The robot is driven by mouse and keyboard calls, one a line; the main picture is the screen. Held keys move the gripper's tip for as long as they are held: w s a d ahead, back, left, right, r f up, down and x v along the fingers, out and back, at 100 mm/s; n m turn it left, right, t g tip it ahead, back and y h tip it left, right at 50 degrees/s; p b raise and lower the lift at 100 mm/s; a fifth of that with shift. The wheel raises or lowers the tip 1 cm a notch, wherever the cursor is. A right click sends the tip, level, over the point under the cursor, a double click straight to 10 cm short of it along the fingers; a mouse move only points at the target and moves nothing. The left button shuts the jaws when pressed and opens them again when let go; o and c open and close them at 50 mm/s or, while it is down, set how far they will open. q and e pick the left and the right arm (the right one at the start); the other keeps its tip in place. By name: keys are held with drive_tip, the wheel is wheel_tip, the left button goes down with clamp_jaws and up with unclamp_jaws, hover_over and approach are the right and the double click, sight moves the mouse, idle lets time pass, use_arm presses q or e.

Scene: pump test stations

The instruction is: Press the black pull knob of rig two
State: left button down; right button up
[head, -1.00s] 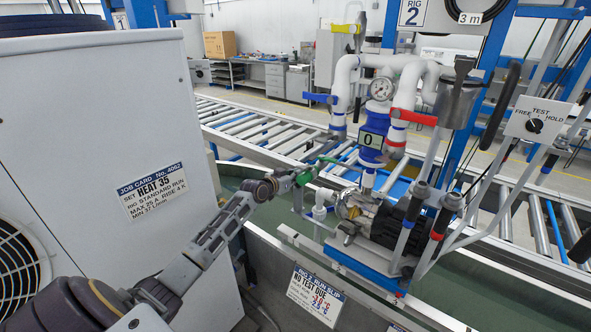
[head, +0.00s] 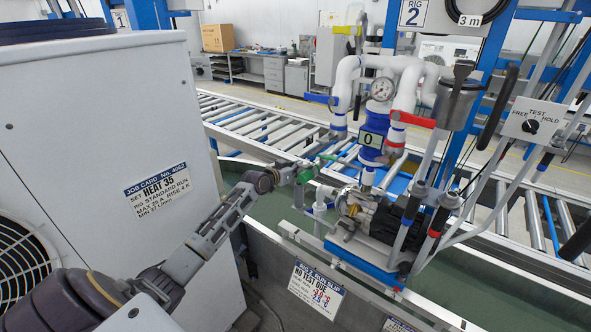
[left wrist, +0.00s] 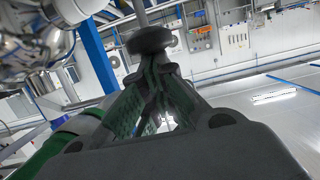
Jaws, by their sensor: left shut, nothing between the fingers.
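Rig two's pump (head: 378,221) stands below white pipes and a blue meter marked 0, under the RIG 2 sign (head: 413,13). My left gripper (head: 308,172), with green finger pads, is at the pump's left side, shut and empty. In the left wrist view, a dark round knob (left wrist: 152,40) on a thin light rod lies straight ahead of my shut fingertips (left wrist: 150,75). It is very close to them; I cannot tell whether they touch. In the head view I cannot make the knob out behind the gripper. My right gripper is not in view.
A large white unit with a job card (head: 157,190) stands close on the left beside my left arm. A metal trough edge with a run slip (head: 316,289) is in front of the pump. A roller conveyor (head: 262,130) runs behind. A FREE/HOLD switch box (head: 534,122) is at right.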

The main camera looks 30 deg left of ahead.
use_arm(q)
drive_tip(key=shift+r+p, duration=0.35)
drive_tip(key=shift+r, duration=0.25)
drive_tip(key=d+b+v, duration=0.1)
drive_tip(key=v, duration=0.8)
drive_tip(key=shift+s+a, duration=0.45)
drive_tip(key=shift+a, duration=0.05)
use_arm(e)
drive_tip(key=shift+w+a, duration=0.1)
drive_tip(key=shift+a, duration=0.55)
use_arm(q)
drive_tip(key=shift+r, duration=0.1)
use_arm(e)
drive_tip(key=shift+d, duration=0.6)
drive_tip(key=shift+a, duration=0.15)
